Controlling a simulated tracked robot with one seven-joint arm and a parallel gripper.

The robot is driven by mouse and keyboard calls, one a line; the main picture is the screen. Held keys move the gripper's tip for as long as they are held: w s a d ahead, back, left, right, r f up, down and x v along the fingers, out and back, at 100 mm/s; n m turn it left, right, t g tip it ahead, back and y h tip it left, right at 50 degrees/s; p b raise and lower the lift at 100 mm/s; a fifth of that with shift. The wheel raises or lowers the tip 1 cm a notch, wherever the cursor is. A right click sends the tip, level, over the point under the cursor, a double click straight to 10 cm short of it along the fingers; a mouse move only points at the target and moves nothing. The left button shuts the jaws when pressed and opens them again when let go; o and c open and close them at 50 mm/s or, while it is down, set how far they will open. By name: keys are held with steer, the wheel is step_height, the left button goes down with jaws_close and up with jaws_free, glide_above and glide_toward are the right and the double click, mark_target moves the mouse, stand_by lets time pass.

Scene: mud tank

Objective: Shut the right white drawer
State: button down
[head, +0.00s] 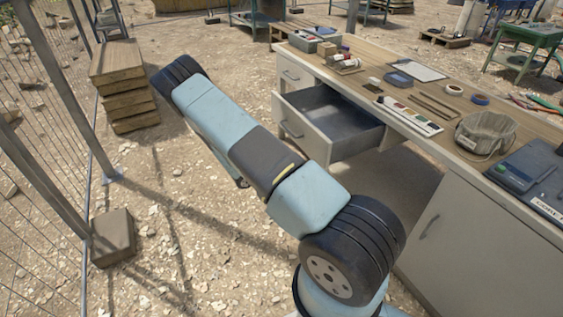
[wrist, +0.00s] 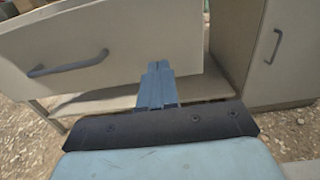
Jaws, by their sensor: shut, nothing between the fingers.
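The right white drawer (head: 309,141) is pulled out from the workbench, and its empty-looking grey inside shows in the head view. In the wrist view its white front (wrist: 128,38) fills the upper left, with a grey bar handle (wrist: 68,66). My gripper (wrist: 155,66) is shut and empty. Its fingertips overlap the lower right part of the drawer front in the wrist view; I cannot tell whether they touch it. In the head view my arm hides most of the gripper.
The workbench top (head: 375,62) carries tapes, tools, trays and boxes. A cabinet door (wrist: 262,62) stands right of the drawer. Stacked timber (head: 127,92) and a wire fence are at left. Gravel ground between is mostly clear.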

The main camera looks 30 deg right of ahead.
mark_target(316, 149)
steer(key=d, duration=0.9)
steer(key=shift+w, duration=0.15)
